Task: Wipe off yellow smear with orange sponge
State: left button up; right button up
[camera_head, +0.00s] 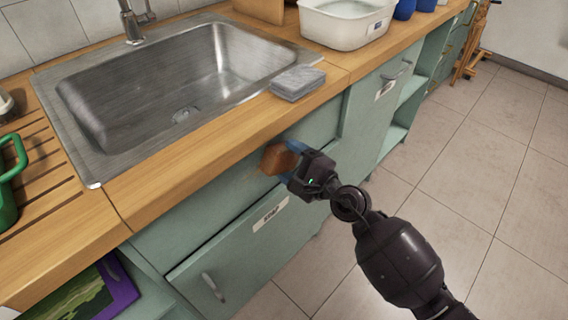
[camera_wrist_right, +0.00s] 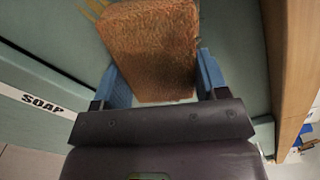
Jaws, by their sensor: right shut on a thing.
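The orange sponge (camera_head: 277,159) is in my right gripper (camera_head: 289,163), just in front of the green cabinet panel below the sink. In the right wrist view the sponge (camera_wrist_right: 150,45) sits between the two blue fingers of the gripper (camera_wrist_right: 160,75), which is shut on it. A few thin yellow streaks of the smear (camera_wrist_right: 94,10) show on the green panel at the top left of that view, beside the sponge's far end. The sponge may hide more of the smear. I cannot tell whether the sponge touches the panel. My left gripper is not in view.
The wooden counter edge (camera_head: 240,130) runs just above the gripper. A metal sink (camera_head: 215,75), a grey block (camera_head: 298,83) and a white tub (camera_head: 345,25) are on the counter. A cabinet door labelled SOAP (camera_head: 235,245) is below. The tiled floor (camera_head: 440,155) at right is clear.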

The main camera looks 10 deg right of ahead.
aim_at(281, 168)
jog(key=shift+w+d+f+b, duration=0.1)
jog(key=shift+w+d+b, duration=0.15)
jog(key=shift+w+d, duration=0.3)
jog(key=shift+w+d+f+b, duration=0.1)
jog(key=shift+w+d+b, duration=0.2)
jog(key=shift+d, duration=0.4)
jog(key=shift+w+d, duration=0.2)
jog(key=shift+s+a+r+p, duration=0.35)
jog(key=shift+s+a+p, duration=0.1)
jog(key=shift+a+p, duration=0.2)
jog(key=shift+s+a+f, duration=0.1)
jog(key=shift+s+a, duration=0.3)
jog(key=shift+a, duration=0.25)
jog(key=shift+s+a+p, duration=0.45)
jog(key=shift+a+p, duration=0.15)
jog(key=shift+a, duration=0.05)
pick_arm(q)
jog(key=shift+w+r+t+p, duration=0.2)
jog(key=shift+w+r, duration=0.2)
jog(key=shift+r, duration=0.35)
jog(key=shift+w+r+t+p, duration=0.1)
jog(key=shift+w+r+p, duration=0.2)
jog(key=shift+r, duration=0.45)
pick_arm(e)
jog(key=shift+s+a, duration=0.6)
jog(key=shift+a, duration=0.15)
